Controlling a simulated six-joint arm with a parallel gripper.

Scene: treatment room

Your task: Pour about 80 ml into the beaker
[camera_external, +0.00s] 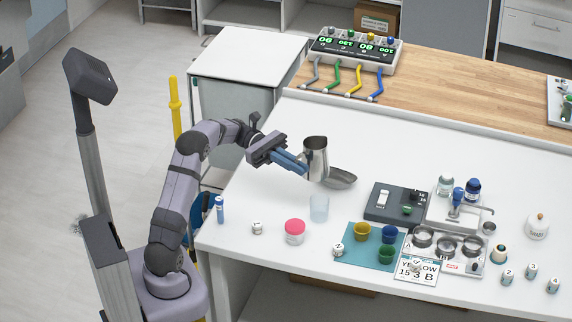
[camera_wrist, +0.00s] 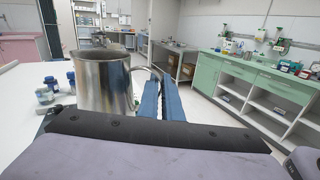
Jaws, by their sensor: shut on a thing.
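A steel pitcher (camera_external: 316,160) is held above the white table, about upright. My gripper (camera_external: 304,170) is shut on its handle, coming from the left. In the wrist view the pitcher (camera_wrist: 103,85) is just left of the blue fingers of my gripper (camera_wrist: 160,85). The pitcher's contents are hidden. A clear, pale blue beaker (camera_external: 319,208) stands upright on the table, below the pitcher and nearer the camera in the external view. No stream runs between them. I cannot tell whether the beaker holds liquid.
A pink-lidded jar (camera_external: 294,228) and a teal mat (camera_external: 362,258) with coloured cups are near the beaker. The table left of the beaker is mostly clear.

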